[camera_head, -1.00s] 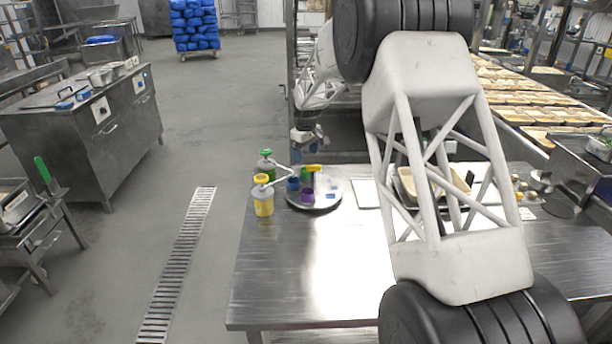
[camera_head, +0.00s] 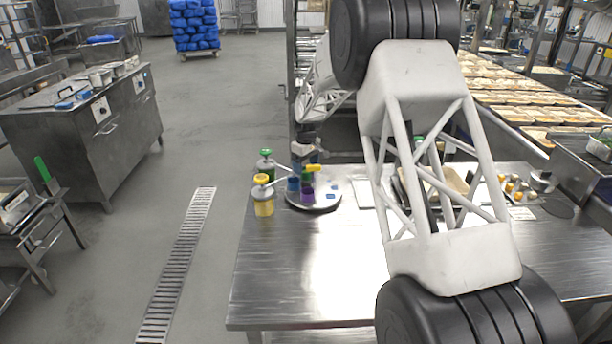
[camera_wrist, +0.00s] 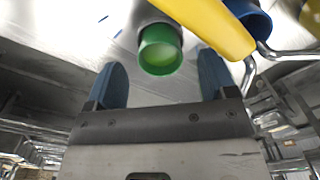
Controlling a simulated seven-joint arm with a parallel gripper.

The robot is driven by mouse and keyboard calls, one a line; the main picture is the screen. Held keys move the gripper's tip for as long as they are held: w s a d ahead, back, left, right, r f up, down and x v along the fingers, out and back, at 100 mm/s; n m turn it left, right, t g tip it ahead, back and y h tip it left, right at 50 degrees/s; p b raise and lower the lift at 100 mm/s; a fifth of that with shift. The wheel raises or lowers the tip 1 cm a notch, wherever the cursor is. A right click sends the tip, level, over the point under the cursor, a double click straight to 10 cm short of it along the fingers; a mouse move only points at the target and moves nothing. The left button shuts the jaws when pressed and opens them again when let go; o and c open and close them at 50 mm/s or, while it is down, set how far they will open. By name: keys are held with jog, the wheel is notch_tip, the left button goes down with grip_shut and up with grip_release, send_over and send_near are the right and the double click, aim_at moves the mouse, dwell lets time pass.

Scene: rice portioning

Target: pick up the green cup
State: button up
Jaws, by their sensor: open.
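The green cup (camera_wrist: 160,50) shows in the wrist view with its open mouth toward the camera, between and ahead of the two blue fingers of my gripper (camera_wrist: 160,68). The fingers are apart and nothing is held. In the head view my gripper (camera_head: 304,158) is low over the round metal tray (camera_head: 325,205), just above the cups. The green cup is mostly hidden there behind my gripper and a yellow-handled tool. I cannot tell whether the fingers touch the cup.
A yellow handle (camera_wrist: 215,28) lies close right of the green cup, beside a blue cup (camera_wrist: 252,18). A purple cup (camera_head: 307,195) stands on the tray. A yellow pump bottle (camera_head: 263,202) and a green one (camera_head: 265,168) stand left. The table's front (camera_head: 300,280) is clear.

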jog(key=shift+f, duration=1.5)
jog(key=shift+c, duration=0.4)
jog(key=c, duration=0.9)
